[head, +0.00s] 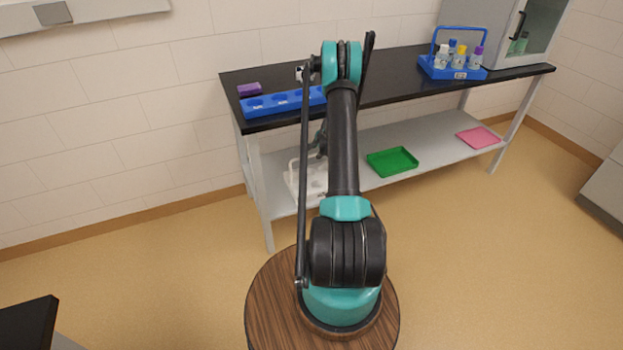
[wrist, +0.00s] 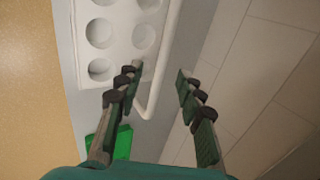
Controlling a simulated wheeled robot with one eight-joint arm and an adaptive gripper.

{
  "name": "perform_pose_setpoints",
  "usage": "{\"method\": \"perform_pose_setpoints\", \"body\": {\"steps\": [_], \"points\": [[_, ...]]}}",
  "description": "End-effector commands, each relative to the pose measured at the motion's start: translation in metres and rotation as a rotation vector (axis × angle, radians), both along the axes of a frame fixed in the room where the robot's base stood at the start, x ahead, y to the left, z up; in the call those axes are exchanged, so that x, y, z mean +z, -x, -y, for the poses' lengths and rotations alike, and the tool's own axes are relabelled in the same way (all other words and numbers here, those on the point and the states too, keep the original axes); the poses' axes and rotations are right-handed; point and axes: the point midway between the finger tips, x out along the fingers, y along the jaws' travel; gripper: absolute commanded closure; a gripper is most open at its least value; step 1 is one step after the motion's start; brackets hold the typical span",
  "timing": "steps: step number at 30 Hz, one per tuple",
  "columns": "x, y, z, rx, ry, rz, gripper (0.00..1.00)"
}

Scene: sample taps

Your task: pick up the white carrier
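The white carrier (head: 296,181) is on the lower shelf of the bench in the head view, partly hidden behind my arm. In the wrist view the white carrier (wrist: 120,57) fills the upper left, with several round holes that look empty. Its white handle runs down its right side. My gripper (wrist: 158,74) is open, with its two fingers apart. The handle appears between the fingertips in the wrist view; I cannot tell whether they are level with it. I see no grip on it. In the head view my arm mostly hides the gripper.
A green tray (head: 392,161) lies right of the carrier on the shelf (head: 436,142), and a pink tray (head: 478,137) farther right. The black benchtop (head: 400,84) above holds a blue rack (head: 272,104), a purple block (head: 249,89) and a blue carrier (head: 452,73) with bottles.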

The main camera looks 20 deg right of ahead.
Motion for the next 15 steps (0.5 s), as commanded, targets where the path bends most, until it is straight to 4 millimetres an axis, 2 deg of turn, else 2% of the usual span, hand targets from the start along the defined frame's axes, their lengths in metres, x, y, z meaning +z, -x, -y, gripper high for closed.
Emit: {"method": "perform_pose_setpoints", "body": {"steps": [11,15], "points": [[-0.025,-0.017,0.001,-0.002,-0.001,0.0,0.63],[-0.04,-0.028,0.003,-0.001,-0.001,0.0,0.63]]}}
